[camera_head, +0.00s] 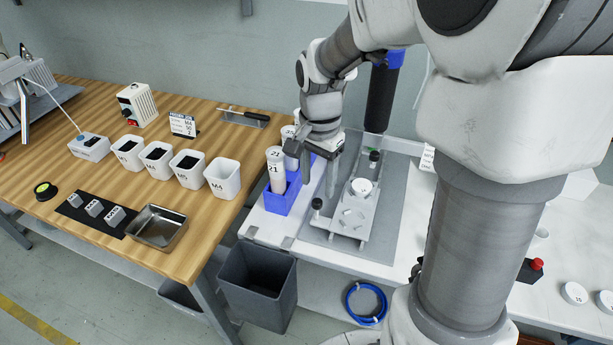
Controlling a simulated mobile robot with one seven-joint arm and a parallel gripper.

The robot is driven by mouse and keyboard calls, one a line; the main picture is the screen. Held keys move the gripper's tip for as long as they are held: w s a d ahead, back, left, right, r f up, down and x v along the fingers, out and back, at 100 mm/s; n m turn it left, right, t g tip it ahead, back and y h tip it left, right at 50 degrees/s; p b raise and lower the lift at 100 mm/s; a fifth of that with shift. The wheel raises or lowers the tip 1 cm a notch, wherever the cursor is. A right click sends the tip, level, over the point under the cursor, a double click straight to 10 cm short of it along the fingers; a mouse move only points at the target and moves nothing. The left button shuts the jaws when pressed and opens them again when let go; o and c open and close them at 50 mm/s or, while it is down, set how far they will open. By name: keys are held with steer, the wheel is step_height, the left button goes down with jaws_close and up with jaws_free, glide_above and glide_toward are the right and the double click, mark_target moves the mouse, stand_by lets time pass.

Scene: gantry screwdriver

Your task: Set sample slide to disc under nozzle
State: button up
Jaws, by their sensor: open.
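A pale slide plate (348,224) lies on the fixture on the white bench, with a round white disc (361,186) on it and small pieces in front of the disc. One black knob (317,203) stands at its near left and another black knob (374,156) at its far end. A thick black cylinder, which looks like the nozzle unit (382,98), hangs over the far part; its lower end is hard to make out. My gripper (317,182) is open, pointing down just left of the disc, above the near knob. I see nothing between its fingers; contact with the slide cannot be told.
A blue rack (283,197) with white tubes, one marked 21 (275,170), stands close left of my gripper. A grey bin (257,287) and blue hose coil (366,303) are below. White cups (222,178) stand on the wooden table. My arm hides much of the right bench.

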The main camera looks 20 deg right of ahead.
mark_target(317, 201)
step_height(317, 201, down, 5)
steer(key=shift+f+b, duration=0.1)
steer(key=shift+b, duration=0.45)
jaws_close()
stand_by(1.1)
